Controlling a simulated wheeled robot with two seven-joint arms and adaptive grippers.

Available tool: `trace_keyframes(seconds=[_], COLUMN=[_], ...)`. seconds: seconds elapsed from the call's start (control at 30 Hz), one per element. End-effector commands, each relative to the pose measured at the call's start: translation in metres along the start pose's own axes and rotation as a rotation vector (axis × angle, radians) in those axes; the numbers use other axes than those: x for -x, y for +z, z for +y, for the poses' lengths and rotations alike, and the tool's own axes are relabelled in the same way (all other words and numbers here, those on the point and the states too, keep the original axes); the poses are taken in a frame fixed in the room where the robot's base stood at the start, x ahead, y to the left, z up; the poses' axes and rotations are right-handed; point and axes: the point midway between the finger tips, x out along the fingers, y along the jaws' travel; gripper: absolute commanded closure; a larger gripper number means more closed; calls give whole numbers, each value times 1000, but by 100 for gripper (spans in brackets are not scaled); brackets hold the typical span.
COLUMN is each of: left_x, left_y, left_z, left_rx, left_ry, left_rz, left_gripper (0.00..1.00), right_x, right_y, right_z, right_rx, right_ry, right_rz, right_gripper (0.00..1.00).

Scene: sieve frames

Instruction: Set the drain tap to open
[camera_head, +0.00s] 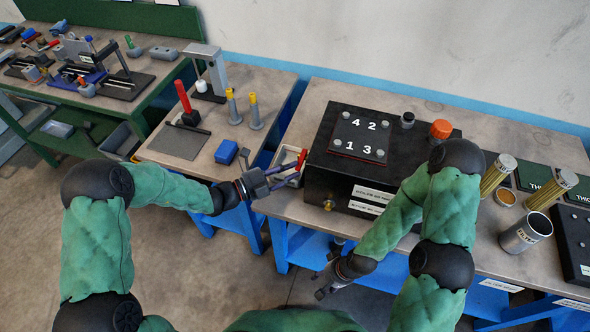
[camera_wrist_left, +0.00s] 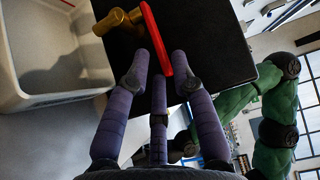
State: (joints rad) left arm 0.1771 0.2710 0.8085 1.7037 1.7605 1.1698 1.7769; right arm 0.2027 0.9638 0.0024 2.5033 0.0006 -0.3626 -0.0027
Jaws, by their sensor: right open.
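The drain tap has a red lever (camera_head: 301,160) at the left side of a black box (camera_head: 325,170). In the left wrist view its brass body (camera_wrist_left: 118,21) sticks out from the box, and the long red lever (camera_wrist_left: 156,40) runs down towards my fingers. My left gripper (camera_head: 285,174) is at the lever; in the left wrist view its purple fingers (camera_wrist_left: 160,68) are spread, with the lever's end between or just above them. I cannot tell whether they touch it. My right gripper (camera_head: 330,280) is open and empty, low in front of the bench.
A pale tray (camera_wrist_left: 60,95) lies beside the box below the tap. A blue block (camera_head: 226,152) and a red-handled tool (camera_head: 184,100) are on the left bench. Metal cylinders (camera_head: 525,234) stand to the right.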

Motion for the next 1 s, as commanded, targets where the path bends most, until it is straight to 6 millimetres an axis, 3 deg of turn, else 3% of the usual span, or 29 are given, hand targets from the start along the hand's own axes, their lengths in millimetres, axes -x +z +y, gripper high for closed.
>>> trace_keyframes(seconds=[0.2, 0.53, 0.6, 0.63, 1.0], left_x=[-18, -20, -20, -20, -15], left_y=[0, 0, 0, 0, 3], left_z=[1, 0, 0, 0, 0], left_rx=[0, 0, 0, 0, 1], left_ry=[1, 1, 1, 1, 2], left_rz=[1, 0, 0, 0, 3], left_gripper=[75, 75, 95, 100, 100], right_x=[-6, -6, -6, -6, -2], right_y=[0, 0, 0, 0, 0], right_z=[2, 2, 2, 2, 1], right_rx=[0, 0, 0, 0, 0], right_ry=[0, 0, 0, 0, 0], right_rz=[0, 0, 0, 0, 0], right_gripper=[49, 49, 49, 49, 49])
